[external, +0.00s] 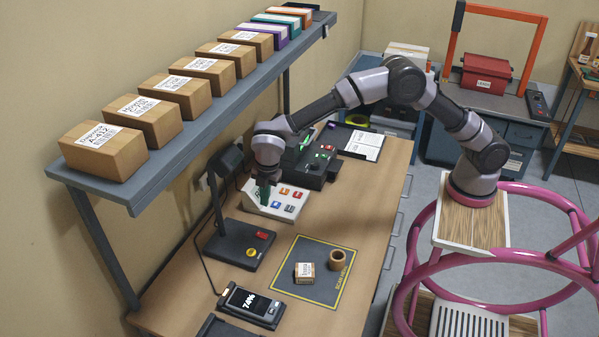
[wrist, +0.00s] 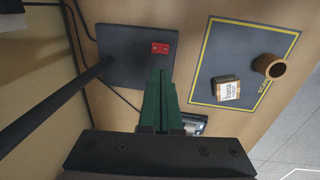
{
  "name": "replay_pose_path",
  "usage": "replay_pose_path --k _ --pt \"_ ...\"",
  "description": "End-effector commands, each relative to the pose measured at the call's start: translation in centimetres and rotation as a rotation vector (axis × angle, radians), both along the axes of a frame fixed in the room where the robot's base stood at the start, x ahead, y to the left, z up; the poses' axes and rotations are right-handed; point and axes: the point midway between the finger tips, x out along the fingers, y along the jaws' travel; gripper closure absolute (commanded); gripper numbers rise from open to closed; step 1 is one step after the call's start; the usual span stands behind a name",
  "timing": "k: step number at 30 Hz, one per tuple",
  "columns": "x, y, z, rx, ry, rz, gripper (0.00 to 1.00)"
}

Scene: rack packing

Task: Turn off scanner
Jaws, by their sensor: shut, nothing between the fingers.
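The scanner stand is a dark base (external: 240,246) with a pole (external: 216,200) and a black head (external: 225,160). Its red switch (external: 262,235) is on the base. In the wrist view the base (wrist: 118,60) is ahead of my fingers, with the red switch (wrist: 160,48) just beyond the tips; the pole (wrist: 60,115) crosses the left side. My gripper (external: 264,198), with green fingers, points down over the white button panel (external: 283,206), behind the base. The fingers (wrist: 160,72) are shut and empty, apart from the switch. I cannot tell whether the switch is on or off.
A small labelled box (external: 304,273) and a brown ring (external: 337,260) sit on the yellow-edged mat (external: 318,246). A device reading 74% (external: 250,305) lies at the front. A shelf (external: 190,136) of boxes overhangs the wall side. The bench's right edge is clear.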

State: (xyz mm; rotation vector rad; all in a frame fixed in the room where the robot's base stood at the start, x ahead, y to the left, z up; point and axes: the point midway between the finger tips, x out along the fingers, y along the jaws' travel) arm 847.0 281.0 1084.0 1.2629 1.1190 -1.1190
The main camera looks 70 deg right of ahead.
Motion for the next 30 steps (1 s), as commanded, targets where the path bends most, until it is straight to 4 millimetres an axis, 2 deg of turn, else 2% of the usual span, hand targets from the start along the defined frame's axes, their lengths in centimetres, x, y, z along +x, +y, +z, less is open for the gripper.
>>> replay_pose_path --k 3,10,14,17,30 --pt "1.0 -0.3 0.2 0.001 0.0 -0.002 1.0" --pt "0.9 -0.3 0.1 0.0 0.0 -0.001 1.0" --pt "1.0 -0.3 -0.7 0.0 0.0 0.0 1.0" --pt "1.2 -0.4 -2.1 -0.001 0.001 0.0 1.0" --pt "2.3 -0.3 -11.1 -0.001 0.001 -0.001 1.0"
